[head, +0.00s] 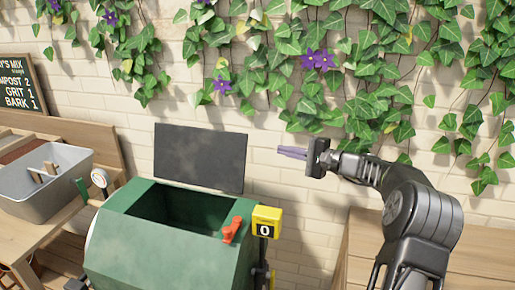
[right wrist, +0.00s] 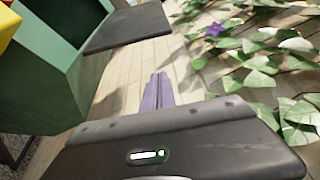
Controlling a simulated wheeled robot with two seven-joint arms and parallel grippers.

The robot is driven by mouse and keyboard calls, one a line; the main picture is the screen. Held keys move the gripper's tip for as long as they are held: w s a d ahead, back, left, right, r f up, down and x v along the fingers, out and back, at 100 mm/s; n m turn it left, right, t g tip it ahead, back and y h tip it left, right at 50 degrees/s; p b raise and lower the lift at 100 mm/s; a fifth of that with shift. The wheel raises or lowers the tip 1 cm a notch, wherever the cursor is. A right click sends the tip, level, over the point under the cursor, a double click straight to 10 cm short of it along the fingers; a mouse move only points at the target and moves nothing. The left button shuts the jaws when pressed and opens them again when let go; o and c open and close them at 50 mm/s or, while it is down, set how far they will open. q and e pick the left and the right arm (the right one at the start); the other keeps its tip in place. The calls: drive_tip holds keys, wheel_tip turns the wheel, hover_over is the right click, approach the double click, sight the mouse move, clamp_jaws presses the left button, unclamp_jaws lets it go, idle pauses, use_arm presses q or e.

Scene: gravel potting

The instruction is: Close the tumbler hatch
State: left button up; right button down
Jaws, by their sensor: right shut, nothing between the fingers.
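The green tumbler (head: 170,250) stands at the lower middle of the head view. Its top opening is uncovered and dark inside. The dark grey hatch (head: 200,157) stands raised behind the opening, and it also shows at the top of the right wrist view (right wrist: 130,27). My right gripper (head: 280,152) is shut and empty, its purple fingers pointing left, to the right of the hatch. In the head view a gap shows between fingertips and hatch. In the right wrist view the fingers (right wrist: 158,92) lie together below the hatch. My left gripper is not in view.
An orange-red latch (head: 232,230) and a yellow counter reading 0 (head: 266,221) sit at the tumbler's right end. A grey tub (head: 45,190) rests on the wooden bench at left. A brick wall with ivy (head: 320,60) stands close behind. A wooden surface (head: 370,240) is at right.

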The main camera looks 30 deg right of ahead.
drive_tip(key=w+a+p, duration=0.4)
drive_tip(key=w+a, duration=0.2)
drive_tip(key=shift+w+a, duration=0.35)
drive_tip(key=shift+a, duration=0.05)
idle(0.3)
